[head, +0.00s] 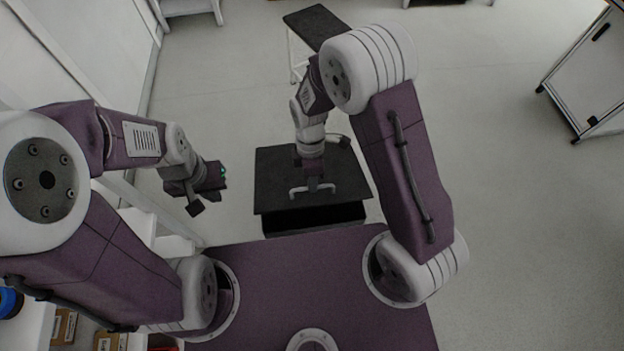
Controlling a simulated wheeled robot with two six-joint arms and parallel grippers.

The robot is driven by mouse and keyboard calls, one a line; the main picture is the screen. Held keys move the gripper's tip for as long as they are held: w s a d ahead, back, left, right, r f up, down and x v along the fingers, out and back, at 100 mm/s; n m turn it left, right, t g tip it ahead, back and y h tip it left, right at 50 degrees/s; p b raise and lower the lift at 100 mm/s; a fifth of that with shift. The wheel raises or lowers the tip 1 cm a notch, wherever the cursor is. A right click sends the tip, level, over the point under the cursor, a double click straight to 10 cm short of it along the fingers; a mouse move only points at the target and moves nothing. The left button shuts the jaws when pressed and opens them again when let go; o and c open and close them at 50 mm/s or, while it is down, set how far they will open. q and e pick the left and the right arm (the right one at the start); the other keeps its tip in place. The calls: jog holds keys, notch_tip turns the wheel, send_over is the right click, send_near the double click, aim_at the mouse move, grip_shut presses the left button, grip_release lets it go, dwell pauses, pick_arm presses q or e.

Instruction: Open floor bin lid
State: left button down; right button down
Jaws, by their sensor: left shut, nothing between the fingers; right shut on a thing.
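The floor bin (315,219) is a black box on the floor just beyond the front edge of my purple base. Its flat black lid (272,181) lies over the top, and I cannot tell whether it is slightly raised. A white bar handle (294,191) sits near the lid's front edge. My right gripper (313,186) reaches down onto this handle and is shut on it; the fingertips are small and partly hidden by the gripper body. My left gripper (208,203) is shut and empty, in the air to the left of the bin.
A black-topped stand with white legs (316,26) is behind the bin. A white wheeled cabinet (590,75) stands at the far right. White shelving (160,228) with boxes (63,327) runs along the left. The grey floor right of the bin is clear.

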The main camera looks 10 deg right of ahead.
dwell(0.6)
jog(key=w+r+p, duration=1)
jog(key=w, duration=0.1)
jog(key=shift+w, duration=0.4)
jog(key=c, duration=2)
grip_release()
jog(key=shift+w, duration=0.1)
jog(key=o, duration=0.5)
jog(key=shift+f, duration=0.1)
notch_tip(320, 180, up, 9)
jog(key=w, duration=0.1)
jog(key=shift+w, duration=0.35)
